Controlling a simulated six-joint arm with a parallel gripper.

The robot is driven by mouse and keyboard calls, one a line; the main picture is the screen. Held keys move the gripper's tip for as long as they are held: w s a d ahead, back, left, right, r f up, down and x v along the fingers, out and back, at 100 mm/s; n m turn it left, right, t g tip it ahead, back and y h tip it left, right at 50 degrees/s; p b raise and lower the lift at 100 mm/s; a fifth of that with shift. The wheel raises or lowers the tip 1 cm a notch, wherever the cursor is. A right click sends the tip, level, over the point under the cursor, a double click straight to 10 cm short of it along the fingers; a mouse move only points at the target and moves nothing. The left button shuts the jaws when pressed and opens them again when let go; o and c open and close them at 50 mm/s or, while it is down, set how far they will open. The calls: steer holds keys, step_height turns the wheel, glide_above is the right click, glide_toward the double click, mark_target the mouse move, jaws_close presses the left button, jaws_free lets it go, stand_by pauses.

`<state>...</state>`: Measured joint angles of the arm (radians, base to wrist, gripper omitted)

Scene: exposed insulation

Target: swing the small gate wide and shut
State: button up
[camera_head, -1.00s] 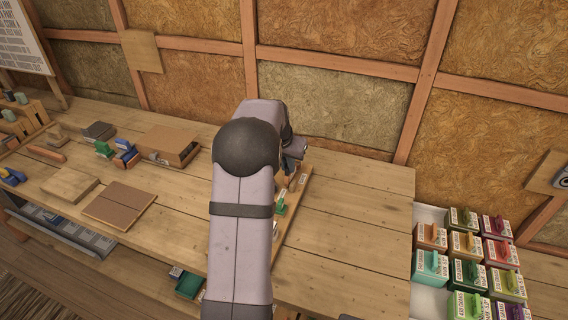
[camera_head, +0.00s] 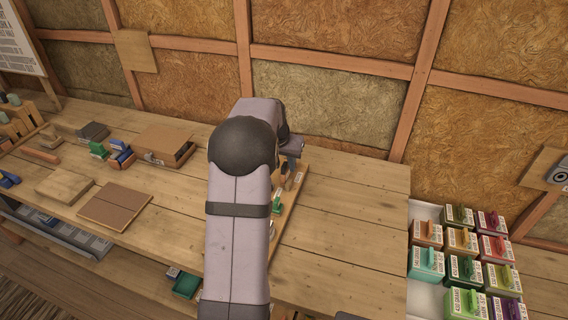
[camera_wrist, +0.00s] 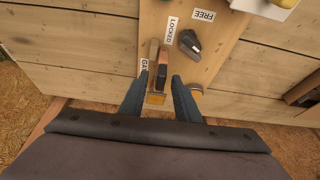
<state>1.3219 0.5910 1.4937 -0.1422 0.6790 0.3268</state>
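The mounting board (camera_wrist: 215,62) lies on the bench and carries labels reading "LOCKED" and "FREE"; a third label is partly hidden. A narrow wooden piece with a brass-coloured end (camera_wrist: 157,98), apparently the small gate, stands near the board's edge by that hidden label. My gripper (camera_wrist: 160,78) is open, with one finger on each side of the wooden piece and narrow gaps visible. In the head view my arm hides much of the board (camera_head: 290,213), and the gate cannot be made out.
A green part (camera_head: 278,207) stands on the board. The bench to its right (camera_head: 350,215) is clear. Several coloured boxes (camera_head: 465,250) stand in a tray further right. A cardboard box (camera_head: 164,146) and flat wooden pieces lie left. The insulated wall rises behind.

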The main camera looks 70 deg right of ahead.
steer(key=b+v, duration=0.2)
steer(key=v, duration=0.5)
steer(key=shift+a+r, duration=0.1)
steer(key=shift+a, duration=0.05)
stand_by(0.3)
